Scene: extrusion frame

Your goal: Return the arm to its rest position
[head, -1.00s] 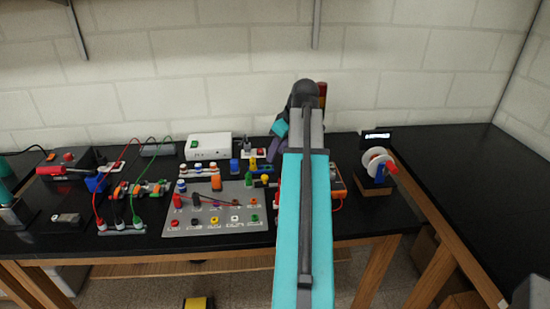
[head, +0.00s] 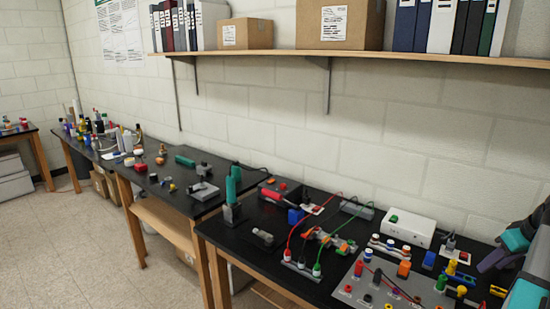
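My arm (head: 530,285) shows only in part at the right edge of the head view, with teal and grey links over the right end of the black bench (head: 222,236). Its end is cut off by the picture edge, so my gripper is not visible, and I cannot see whether it holds anything. Near the arm, a grey panel (head: 347,290) with several coloured sockets and plugs lies on the bench.
A white box (head: 407,228) stands at the back of the bench. Red and green cables (head: 293,232) arch over clips left of the panel. A shelf (head: 400,57) with cartons and binders runs along the wall. More benches stand at left, with open floor (head: 80,240) in front.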

